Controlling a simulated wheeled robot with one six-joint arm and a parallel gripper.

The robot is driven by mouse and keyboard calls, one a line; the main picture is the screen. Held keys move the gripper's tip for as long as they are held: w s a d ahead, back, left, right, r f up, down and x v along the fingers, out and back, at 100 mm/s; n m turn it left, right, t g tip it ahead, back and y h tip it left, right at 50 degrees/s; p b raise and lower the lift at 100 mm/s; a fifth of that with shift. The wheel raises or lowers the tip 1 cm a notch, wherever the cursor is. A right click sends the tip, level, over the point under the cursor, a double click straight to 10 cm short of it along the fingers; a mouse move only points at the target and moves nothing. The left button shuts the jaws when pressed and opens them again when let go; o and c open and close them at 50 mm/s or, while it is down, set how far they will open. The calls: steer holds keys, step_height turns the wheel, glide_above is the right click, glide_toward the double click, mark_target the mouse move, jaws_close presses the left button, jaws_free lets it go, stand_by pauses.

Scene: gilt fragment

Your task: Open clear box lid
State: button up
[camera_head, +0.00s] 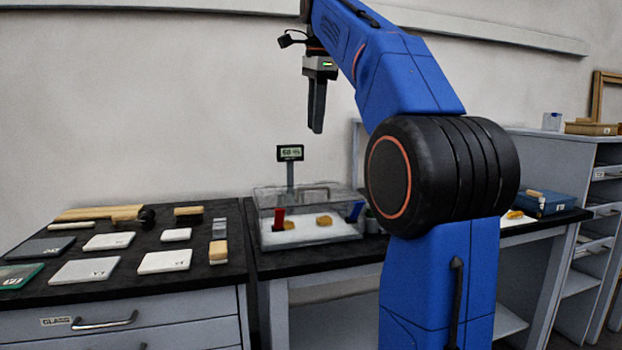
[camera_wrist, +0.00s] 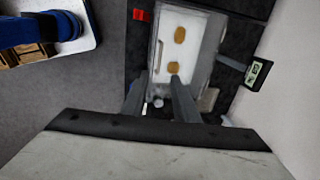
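The clear box (camera_head: 308,236) stands on the black bench right of the drawer unit, with a white bed and two small gold pieces inside. Its clear lid (camera_head: 300,192) appears to lie across the top, with a dark handle line; the lid's edges are hard to make out. The box also shows below my gripper in the wrist view (camera_wrist: 205,62). My gripper (camera_head: 316,128) hangs pointing down, above the box and apart from it. In the wrist view its two fingers (camera_wrist: 157,86) stand apart with nothing between them.
A small display (camera_head: 290,153) stands on a post behind the box. A red piece (camera_head: 278,218) and a blue piece (camera_head: 354,211) are at the box's sides. Several pale tiles (camera_head: 165,261) and wooden tools lie on the left bench. My arm hides the bench right of the box.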

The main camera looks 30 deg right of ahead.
glide_above(312, 201)
step_height(312, 201, down, 16)
steer(key=shift+w+d+r, duration=0.1)
steer(key=shift+w+r, duration=0.05)
steer(key=shift+r, duration=0.05)
jaws_close()
stand_by(1.6)
